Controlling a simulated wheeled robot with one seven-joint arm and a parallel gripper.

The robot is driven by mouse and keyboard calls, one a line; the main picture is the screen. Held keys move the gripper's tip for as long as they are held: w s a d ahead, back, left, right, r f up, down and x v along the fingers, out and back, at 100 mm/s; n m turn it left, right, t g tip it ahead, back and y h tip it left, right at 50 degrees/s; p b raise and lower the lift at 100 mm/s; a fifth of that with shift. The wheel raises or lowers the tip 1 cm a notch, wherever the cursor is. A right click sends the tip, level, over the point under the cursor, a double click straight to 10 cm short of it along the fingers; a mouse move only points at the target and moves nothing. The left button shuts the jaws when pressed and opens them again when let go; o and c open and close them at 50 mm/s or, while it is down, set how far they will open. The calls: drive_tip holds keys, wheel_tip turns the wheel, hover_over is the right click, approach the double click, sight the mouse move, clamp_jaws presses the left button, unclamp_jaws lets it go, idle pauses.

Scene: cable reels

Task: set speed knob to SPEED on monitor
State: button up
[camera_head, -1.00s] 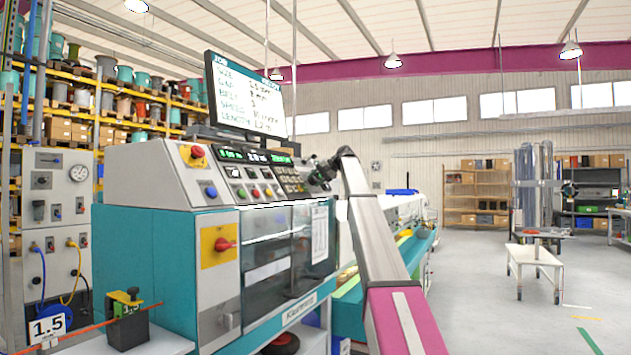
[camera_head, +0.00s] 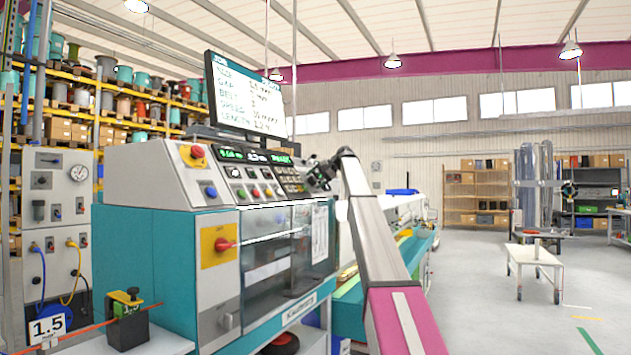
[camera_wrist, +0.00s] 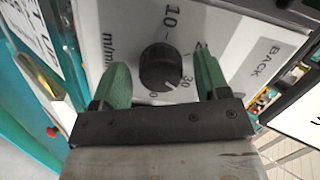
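The black speed knob (camera_wrist: 160,67) sits on a light panel in the wrist view, with "10", "30" and "m/min" printed around it. A small white mark shows on the knob's lower right edge, near the "30". My gripper (camera_wrist: 162,62) is open, with one green finger on each side of the knob and visible gaps between. In the head view my gripper (camera_head: 318,178) is at the right end of the control panel and hides the knob. The monitor (camera_head: 247,95) above lists SIZE, GAP, BELT, SPEED and LENGTH; the SPEED value is too blurred to read surely.
Beside the knob is a "BACK" label (camera_wrist: 264,62). The panel carries coloured buttons (camera_head: 255,192) and a red knob on yellow (camera_head: 197,152). The teal machine (camera_head: 165,250) stands below. A white trolley (camera_head: 535,258) stands on open floor at the right.

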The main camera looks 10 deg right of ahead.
drive_tip(key=v, duration=1)
drive_tip(key=shift+d+r, duration=0.2)
drive_tip(key=shift+d, duration=0.1)
drive_tip(key=shift+s, duration=0.1)
